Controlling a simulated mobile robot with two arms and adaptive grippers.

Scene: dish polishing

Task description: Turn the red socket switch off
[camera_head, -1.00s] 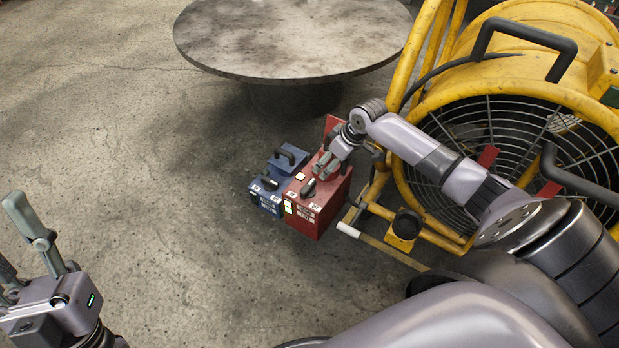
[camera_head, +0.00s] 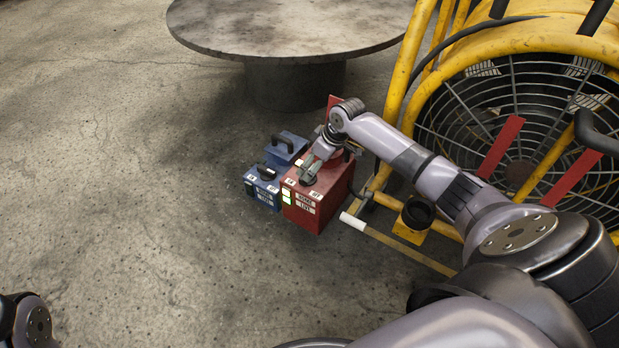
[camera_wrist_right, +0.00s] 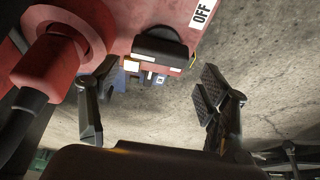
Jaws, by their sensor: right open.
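The red socket box (camera_head: 325,208) stands on the floor, with ON and OFF labels on its upper front edge and lit green-white lamps on its front. My right gripper (camera_head: 307,178) is over its top at the front, fingers pointing down and apart. In the right wrist view my open gripper (camera_wrist_right: 155,80) has the black switch knob (camera_wrist_right: 160,46) of the red box (camera_wrist_right: 125,18) just beyond and between its fingers. The OFF label (camera_wrist_right: 203,12) is near the knob. The fingers hide the knob in the head view. My left gripper is out of view.
A blue socket box (camera_head: 285,150) stands close at the red box's left. A yellow-framed fan (camera_head: 430,75) is at the right, and a round table (camera_head: 290,30) is behind. A red plug (camera_wrist_right: 60,60) with a black cable shows in the wrist view. Floor to the left is clear.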

